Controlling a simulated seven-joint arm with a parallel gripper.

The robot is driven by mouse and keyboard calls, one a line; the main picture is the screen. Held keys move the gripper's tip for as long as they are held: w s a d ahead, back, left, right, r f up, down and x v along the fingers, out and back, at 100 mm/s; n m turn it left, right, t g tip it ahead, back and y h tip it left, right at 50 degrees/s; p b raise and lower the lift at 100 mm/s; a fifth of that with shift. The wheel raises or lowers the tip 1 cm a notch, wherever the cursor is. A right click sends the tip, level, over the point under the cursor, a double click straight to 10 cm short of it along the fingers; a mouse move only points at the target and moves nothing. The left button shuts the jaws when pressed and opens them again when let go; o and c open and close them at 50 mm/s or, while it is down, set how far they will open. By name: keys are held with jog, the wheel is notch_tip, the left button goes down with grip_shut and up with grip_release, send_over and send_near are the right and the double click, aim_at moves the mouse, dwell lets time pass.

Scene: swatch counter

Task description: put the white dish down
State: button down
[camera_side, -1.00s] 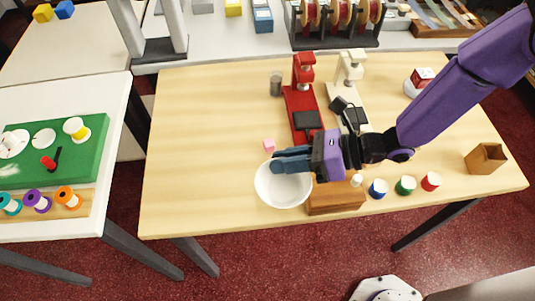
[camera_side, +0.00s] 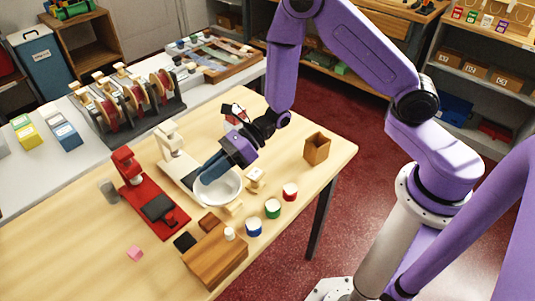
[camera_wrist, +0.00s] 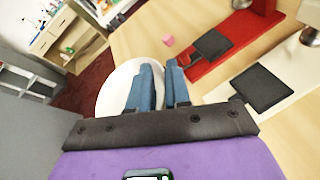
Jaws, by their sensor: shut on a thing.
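The white dish (camera_side: 228,190) is a round, shallow bowl. My gripper (camera_side: 208,172) is shut on its rim, with blue fingers reaching over the dish. The dish overlaps the base of the cream press (camera_side: 176,150) in the side view and appears raised above the tabletop (camera_side: 70,262); its exact height is hard to judge. In the wrist view the dish (camera_wrist: 116,90) shows to the left of and behind my fingers (camera_wrist: 160,85), and they hide part of it.
A red press (camera_side: 150,205), a pink cube (camera_side: 135,253) and a wooden block (camera_side: 215,258) stand on the table. Blue (camera_side: 253,228), green (camera_side: 272,208) and red (camera_side: 290,191) spools line the near side. A wooden cup (camera_side: 316,148) stands at right.

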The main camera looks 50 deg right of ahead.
jog(key=d, duration=1.3)
jog(key=s+d+r, duration=0.1)
jog(key=s+d, duration=0.2)
jog(key=d, duration=0.3)
jog(key=s+d, duration=0.3)
jog(key=d, duration=0.3)
jog(key=shift+m+t, duration=0.3)
jog(key=w+f, duration=0.2)
jog(key=w, duration=0.2)
jog(key=w+f, duration=0.3)
jog(key=w, duration=0.1)
jog(key=w+f, duration=0.3)
jog(key=w, duration=0.2)
jog(key=shift+d+f, duration=0.25)
jog(key=shift+w+f, duration=0.5)
jog(key=shift+f, duration=0.1)
jog(key=shift+w+f, duration=0.1)
jog(key=shift+f, duration=1.45)
jog(key=shift+f, duration=0.1)
jog(key=c, duration=1.1)
grip_release()
